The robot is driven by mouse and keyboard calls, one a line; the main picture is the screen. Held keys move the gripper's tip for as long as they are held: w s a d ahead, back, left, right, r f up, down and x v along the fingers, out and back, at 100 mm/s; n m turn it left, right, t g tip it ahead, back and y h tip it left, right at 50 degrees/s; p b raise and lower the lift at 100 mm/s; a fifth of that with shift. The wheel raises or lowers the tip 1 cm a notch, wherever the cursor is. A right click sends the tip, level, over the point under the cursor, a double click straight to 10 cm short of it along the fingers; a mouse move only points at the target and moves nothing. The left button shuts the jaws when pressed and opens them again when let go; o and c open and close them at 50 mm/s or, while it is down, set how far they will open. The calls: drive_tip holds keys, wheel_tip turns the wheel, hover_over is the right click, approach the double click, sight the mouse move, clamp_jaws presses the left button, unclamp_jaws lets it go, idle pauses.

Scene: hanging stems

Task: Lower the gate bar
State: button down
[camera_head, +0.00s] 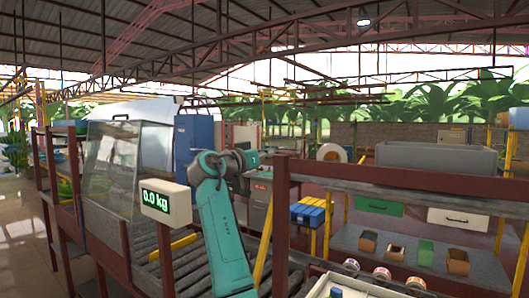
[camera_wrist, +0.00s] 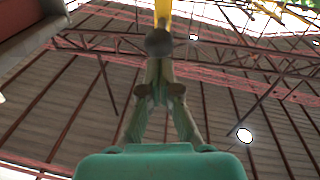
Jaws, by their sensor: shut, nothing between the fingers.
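A yellow bar (camera_head: 265,240), which looks like the gate bar, stands steeply tilted just right of my teal arm in the head view, beside the roller conveyor. Its upper part is partly hidden behind a brown post. In the wrist view a yellow bar (camera_wrist: 162,12) comes down from the top edge, with a dark round knob (camera_wrist: 158,42) just below it. My gripper (camera_wrist: 159,68) points up toward the roof, its fingers shut and empty. The fingertips overlap the knob's lower edge in the picture; I cannot tell whether they touch. In the head view my fingers are not clear.
The roller conveyor (camera_head: 181,270) runs behind my arm, with a scale display (camera_head: 155,198) reading 0.0 kg at left. A clear-walled booth (camera_head: 107,165) stands behind it. At right, a brown-framed bench (camera_head: 425,262) holds several small boxes. A brown post (camera_head: 280,220) stands close to my arm.

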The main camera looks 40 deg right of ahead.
drive_tip(key=shift+y, duration=0.7)
drive_tip(key=d, duration=0.2)
drive_tip(key=w+d+f, duration=0.1)
drive_tip(key=d, duration=0.1)
drive_tip(key=w+d+f, duration=0.1)
drive_tip(key=d, duration=0.1)
drive_tip(key=shift+w+d+f, duration=0.15)
drive_tip(key=shift+w+d, duration=0.05)
drive_tip(key=shift+d, duration=0.1)
